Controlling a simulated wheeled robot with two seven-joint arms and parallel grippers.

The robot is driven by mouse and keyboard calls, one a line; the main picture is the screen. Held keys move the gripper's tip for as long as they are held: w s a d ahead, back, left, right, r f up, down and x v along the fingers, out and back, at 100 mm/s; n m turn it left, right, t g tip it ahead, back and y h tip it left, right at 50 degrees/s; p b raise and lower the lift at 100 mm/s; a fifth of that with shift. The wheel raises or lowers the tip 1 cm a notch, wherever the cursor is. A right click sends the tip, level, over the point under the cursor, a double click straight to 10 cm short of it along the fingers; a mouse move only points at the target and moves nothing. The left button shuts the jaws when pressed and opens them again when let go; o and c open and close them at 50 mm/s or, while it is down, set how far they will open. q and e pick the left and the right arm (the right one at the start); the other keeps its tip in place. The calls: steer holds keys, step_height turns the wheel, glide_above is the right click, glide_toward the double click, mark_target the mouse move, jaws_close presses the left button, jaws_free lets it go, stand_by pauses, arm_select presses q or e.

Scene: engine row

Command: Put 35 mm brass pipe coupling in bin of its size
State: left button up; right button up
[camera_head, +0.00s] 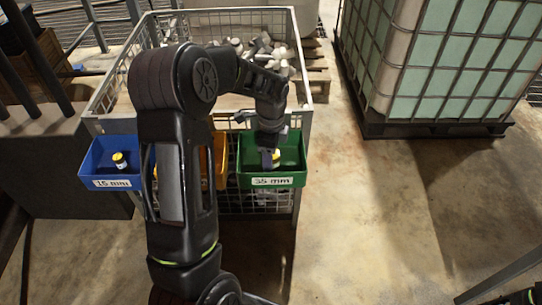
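The green bin (285,181) hangs at the right on the front of a wire cage, with a label reading 35 mm. My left gripper (270,150) points down into this bin. A small greyish-tan piece shows at its fingertips; it is too small to tell whether it is a brass coupling or part of the gripper, so I cannot tell whether the gripper is open or shut. My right gripper is not in view; only a bit of my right arm shows at the bottom right corner.
A blue bin (96,170) labelled 15 mm holds a small yellow-topped piece (120,160). A yellow-orange bin (221,160) between them is mostly hidden by my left arm. The wire cage (303,60) holds many grey parts. A caged tank (440,60) stands right; the floor before it is clear.

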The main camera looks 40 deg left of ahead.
arm_select(q)
steer(key=shift+o, duration=0.7)
steer(key=shift+r, duration=0.25)
step_height(320, 180, up, 12)
steer(key=p, duration=0.1)
steer(key=shift+p, duration=0.3)
steer(key=shift+f, duration=0.1)
